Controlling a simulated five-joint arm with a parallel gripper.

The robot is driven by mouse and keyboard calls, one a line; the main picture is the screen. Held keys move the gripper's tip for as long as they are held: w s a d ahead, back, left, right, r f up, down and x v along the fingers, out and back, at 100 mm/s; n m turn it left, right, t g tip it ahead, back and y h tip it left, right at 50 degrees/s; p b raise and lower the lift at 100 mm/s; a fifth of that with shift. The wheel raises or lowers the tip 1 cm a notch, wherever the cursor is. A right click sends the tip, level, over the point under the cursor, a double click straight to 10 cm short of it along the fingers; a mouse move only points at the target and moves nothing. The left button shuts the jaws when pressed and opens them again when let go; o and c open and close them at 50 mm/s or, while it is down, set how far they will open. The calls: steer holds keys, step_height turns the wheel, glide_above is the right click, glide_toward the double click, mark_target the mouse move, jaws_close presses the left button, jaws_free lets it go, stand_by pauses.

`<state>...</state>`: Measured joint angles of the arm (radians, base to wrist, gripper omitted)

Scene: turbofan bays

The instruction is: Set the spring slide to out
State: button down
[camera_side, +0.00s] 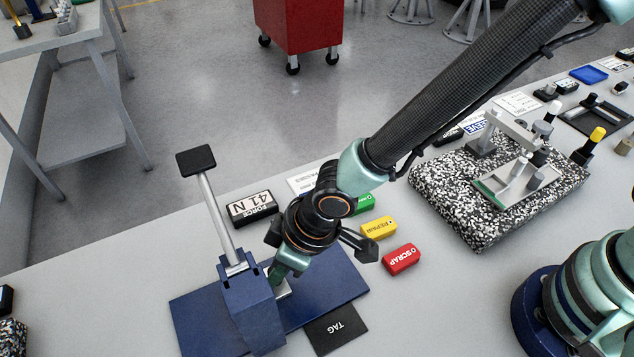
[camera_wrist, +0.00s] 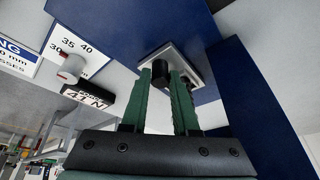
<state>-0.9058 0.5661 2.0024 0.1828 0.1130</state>
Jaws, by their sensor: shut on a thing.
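The spring slide shows as a pale plate (camera_wrist: 196,66) with a dark knob (camera_wrist: 160,71), set on the blue base of a press-like fixture (camera_wrist: 150,22). In the side view the pale plate (camera_side: 285,291) shows in part beside the blue upright (camera_side: 249,299), on the blue base (camera_side: 340,284). My gripper (camera_side: 276,279) reaches down to it. In the wrist view its green fingers (camera_wrist: 168,80) are shut on the dark knob. The fingers hide part of the slide, and its travel marks do not show.
A grey lever (camera_side: 218,215) with a black pad rises from the upright. A 41 N display (camera_side: 252,208) stands behind the base. Yellow (camera_side: 379,228) and red (camera_side: 401,259) blocks and a black TAG mat (camera_side: 337,327) lie close by. A speckled slab (camera_side: 455,205) is at right.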

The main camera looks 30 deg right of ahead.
steer(key=shift+s, duration=0.1)
steer(key=d, duration=1)
steer(key=shift+d, duration=0.3)
steer(key=c, duration=0.7)
jaws_free()
steer(key=shift+r, duration=0.1)
steer(key=shift+r+t, duration=0.3)
steer(key=shift+v, duration=5.6)
steer(key=shift+a, duration=0.1)
